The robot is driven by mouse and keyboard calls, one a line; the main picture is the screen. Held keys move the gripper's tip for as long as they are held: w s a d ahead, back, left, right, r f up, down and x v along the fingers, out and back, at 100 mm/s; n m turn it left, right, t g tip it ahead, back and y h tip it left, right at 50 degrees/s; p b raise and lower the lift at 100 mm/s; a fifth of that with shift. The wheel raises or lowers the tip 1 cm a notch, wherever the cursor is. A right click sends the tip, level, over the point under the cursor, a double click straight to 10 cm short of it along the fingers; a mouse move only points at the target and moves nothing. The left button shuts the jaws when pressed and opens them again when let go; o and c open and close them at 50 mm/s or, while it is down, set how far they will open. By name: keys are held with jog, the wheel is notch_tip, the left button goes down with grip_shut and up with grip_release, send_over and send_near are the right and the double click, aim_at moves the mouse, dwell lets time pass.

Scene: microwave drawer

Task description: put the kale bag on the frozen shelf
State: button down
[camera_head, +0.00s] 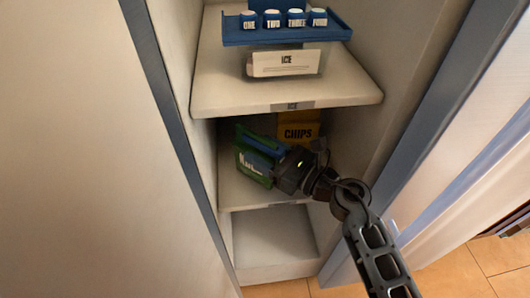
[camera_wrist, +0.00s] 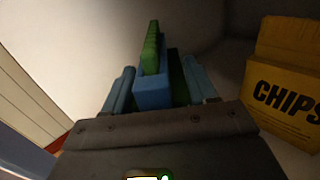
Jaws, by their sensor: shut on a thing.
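The kale bag (camera_head: 254,162), green and blue with white lettering, is inside the cabinet at its middle shelf, toward the left. My gripper (camera_head: 281,168) is shut on the bag and reaches in from the right. In the wrist view my gripper (camera_wrist: 151,95) has its blue fingers on either side of the bag (camera_wrist: 152,55), which stands edge-on and upright. The middle shelf (camera_head: 235,192) lies below the bag; I cannot tell whether the bag touches it. No frozen label is visible on this shelf.
A yellow chips box (camera_head: 298,128) stands behind and right of the bag; it also shows in the wrist view (camera_wrist: 285,90). The upper shelf, labelled ICE (camera_head: 290,105), holds an ice box (camera_head: 284,63) and a blue rack (camera_head: 285,35) with several cups. The bottom compartment (camera_head: 272,240) looks empty.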

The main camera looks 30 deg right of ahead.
jog(key=shift+f+b, duration=0.35)
jog(key=shift+f, duration=0.1)
dwell(0.5)
jog(key=shift+c, duration=1.2)
grip_release()
jog(key=shift+s, duration=0.1)
jog(key=b+v, duration=0.1)
jog(key=v, duration=0.6)
jog(key=shift+s+d, duration=0.15)
jog(key=shift+s, duration=0.2)
jog(key=s+a+r+n+g+h, duration=0.1)
jog(key=s+r+n+h, duration=0.1)
jog(key=s+n, duration=1.3)
jog(key=s+a+r+n+h, duration=0.2)
jog(key=s+n+h, duration=0.3)
jog(key=s+n, duration=1)
jog(key=shift+s+a+r+n+g, duration=0.2)
jog(key=shift+s+r+n+g, duration=0.15)
jog(key=shift+r+n, duration=0.35)
